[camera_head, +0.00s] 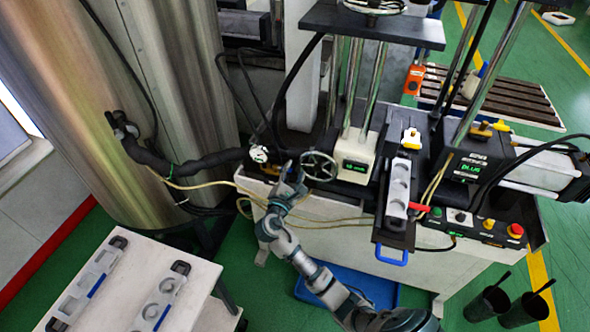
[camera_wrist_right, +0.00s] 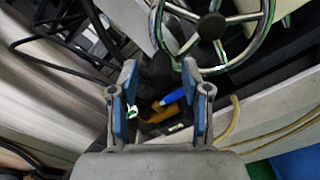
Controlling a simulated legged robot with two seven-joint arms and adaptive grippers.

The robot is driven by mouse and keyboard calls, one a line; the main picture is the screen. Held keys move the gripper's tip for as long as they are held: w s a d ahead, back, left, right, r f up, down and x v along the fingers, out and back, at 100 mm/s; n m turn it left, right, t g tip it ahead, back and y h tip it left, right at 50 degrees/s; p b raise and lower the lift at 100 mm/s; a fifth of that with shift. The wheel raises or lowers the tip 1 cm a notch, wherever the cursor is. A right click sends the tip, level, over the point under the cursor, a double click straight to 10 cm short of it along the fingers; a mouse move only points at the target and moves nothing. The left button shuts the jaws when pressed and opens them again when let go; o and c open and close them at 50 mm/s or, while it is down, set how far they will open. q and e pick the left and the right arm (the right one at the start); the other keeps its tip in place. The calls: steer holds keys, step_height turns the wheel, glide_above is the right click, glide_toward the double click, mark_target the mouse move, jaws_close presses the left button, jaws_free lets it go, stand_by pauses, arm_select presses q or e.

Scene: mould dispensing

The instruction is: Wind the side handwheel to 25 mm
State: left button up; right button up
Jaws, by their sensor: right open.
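The side handwheel (camera_head: 319,166) is a small spoked metal wheel on the machine's left side, beside a white block with a green digital display (camera_head: 355,167). The display's digits are too small to read surely. In the right wrist view the handwheel (camera_wrist_right: 222,58) fills the top right, its lower rim just beyond the fingertips. My right gripper (camera_head: 291,175) is just left of the wheel. In its own wrist view the right gripper (camera_wrist_right: 160,75) has its blue-padded fingers apart with nothing held, and the wheel is not between them. My left gripper is not in view.
A dark hose (camera_head: 190,163) and pale tubes run near my right gripper. A white table (camera_head: 120,290) with moulds stands front left; black cups (camera_head: 488,303) stand right.

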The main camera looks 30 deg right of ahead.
steer(key=shift+x, duration=0.85)
steer(key=shift+d+f, duration=0.1)
steer(key=shift+d, duration=0.2)
steer(key=shift+a, duration=0.2)
jaws_close()
steer(key=shift+d, duration=0.1)
